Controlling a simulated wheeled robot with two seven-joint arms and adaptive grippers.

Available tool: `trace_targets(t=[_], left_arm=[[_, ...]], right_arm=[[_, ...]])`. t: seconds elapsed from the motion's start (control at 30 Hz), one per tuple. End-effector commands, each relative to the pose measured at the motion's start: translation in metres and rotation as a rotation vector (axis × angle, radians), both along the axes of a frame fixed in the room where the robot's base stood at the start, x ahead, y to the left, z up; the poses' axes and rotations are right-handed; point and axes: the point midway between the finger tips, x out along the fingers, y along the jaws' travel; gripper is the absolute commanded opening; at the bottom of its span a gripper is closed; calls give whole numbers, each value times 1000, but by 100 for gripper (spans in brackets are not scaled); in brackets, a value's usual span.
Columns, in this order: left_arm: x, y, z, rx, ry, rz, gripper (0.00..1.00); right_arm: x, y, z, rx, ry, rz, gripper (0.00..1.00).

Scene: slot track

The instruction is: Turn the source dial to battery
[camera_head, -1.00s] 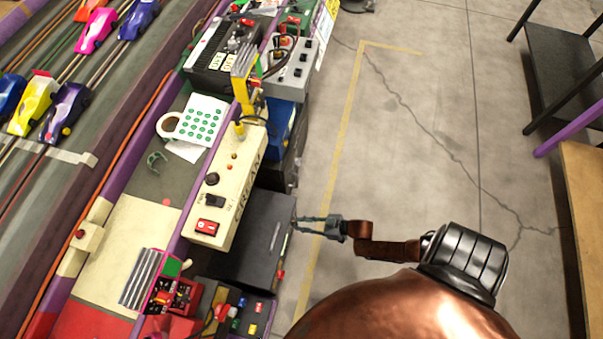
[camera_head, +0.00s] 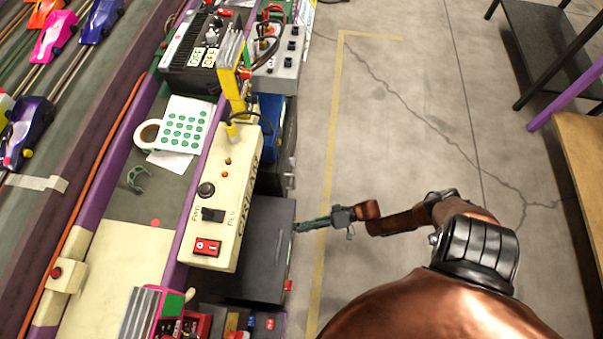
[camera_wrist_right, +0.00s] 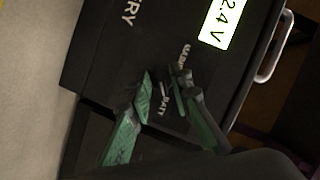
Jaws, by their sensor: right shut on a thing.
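A black box (camera_head: 262,262) sits beside the cream control strip in the head view; its right side faces my right arm. In the right wrist view its dark face (camera_wrist_right: 95,60) fills the picture, with a lit "2.4 V" display (camera_wrist_right: 224,22) and small labels, one reading "BATT" (camera_wrist_right: 161,104). My right gripper (camera_head: 302,226) reaches that side from the right. In the wrist view its green fingers (camera_wrist_right: 163,86) are shut on the source dial, beside the labels. The dial is dark and mostly hidden by the fingers, so its pointing direction cannot be told. My left gripper is not in view.
A cream control strip (camera_head: 226,190) with a red rocker switch stands left of the box. A grey unit (camera_head: 277,62) and blue box (camera_head: 270,112) stand behind. A metal handle (camera_wrist_right: 274,48) shows near the display.

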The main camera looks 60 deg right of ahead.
Motion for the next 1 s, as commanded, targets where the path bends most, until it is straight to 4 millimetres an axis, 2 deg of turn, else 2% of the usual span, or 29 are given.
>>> trace_targets(t=[0.3, 0.8, 0.83, 0.9, 1.0], left_arm=[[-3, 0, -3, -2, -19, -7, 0], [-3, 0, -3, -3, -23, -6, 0], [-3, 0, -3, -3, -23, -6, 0], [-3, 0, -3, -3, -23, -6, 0], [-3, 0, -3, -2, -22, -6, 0]], right_arm=[[5, -4, 0, 88, 37, -8, 0], [5, -5, 0, 102, 42, -10, 0], [5, -4, 0, 102, 42, -10, 20], [5, -4, 0, 102, 42, -10, 25], [3, -3, 0, 102, 43, -8, 25]])
